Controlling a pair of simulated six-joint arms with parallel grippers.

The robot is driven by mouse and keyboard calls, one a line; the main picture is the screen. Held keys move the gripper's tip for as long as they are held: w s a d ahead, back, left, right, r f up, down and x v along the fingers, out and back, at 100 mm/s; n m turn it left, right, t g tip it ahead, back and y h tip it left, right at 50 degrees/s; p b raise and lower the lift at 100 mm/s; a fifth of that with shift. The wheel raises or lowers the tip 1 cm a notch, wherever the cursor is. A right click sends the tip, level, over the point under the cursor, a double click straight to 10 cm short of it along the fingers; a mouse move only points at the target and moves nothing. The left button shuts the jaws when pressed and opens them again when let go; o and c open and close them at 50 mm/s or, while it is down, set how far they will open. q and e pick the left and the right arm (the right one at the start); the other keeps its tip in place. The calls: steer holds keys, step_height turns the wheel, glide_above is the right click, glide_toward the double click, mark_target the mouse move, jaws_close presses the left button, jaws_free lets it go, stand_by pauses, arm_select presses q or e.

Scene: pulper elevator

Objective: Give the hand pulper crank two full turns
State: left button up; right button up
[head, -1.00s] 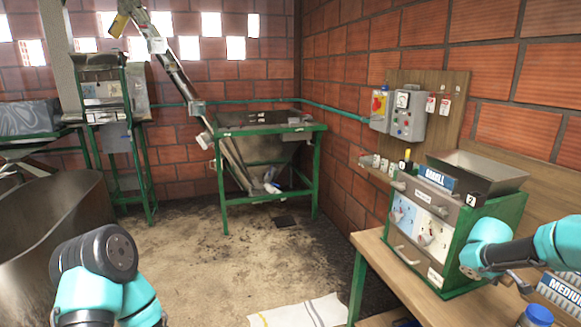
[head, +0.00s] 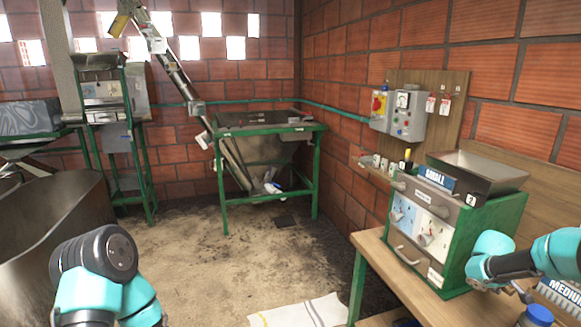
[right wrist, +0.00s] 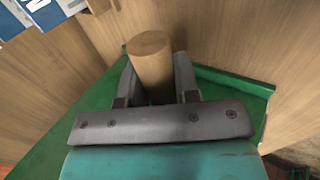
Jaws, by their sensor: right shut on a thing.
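The hand pulper (head: 427,230) stands on the wooden bench at the right. It has green sides, a grey hopper (head: 478,172) and a blue "SMALL" label. Its crank side is mostly hidden behind my right arm in the head view. In the right wrist view, my right gripper (right wrist: 156,75) is shut on the round wooden crank handle (right wrist: 150,58), with one finger on each side. The crank arm itself is hidden there. My left arm shows at the lower left of the head view, but its gripper cannot be seen.
A control box (head: 407,113) hangs on a wooden board behind the pulper. A "MEDIUM" label and a blue-capped item (head: 537,314) are near my right arm. A green-framed hopper stand (head: 265,128) with an elevator tube stands further back.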

steer(key=shift+w+d+f, duration=0.1)
steer(key=shift+d, duration=0.05)
steer(key=shift+w+d+f, duration=0.15)
steer(key=shift+d+f, duration=0.05)
steer(key=shift+d, duration=0.35)
steer(key=shift+w+d+f, duration=0.2)
steer(key=shift+d, duration=0.4)
steer(key=shift+w+d+f, duration=0.15)
steer(key=shift+d+f, duration=0.05)
steer(key=shift+d, duration=0.35)
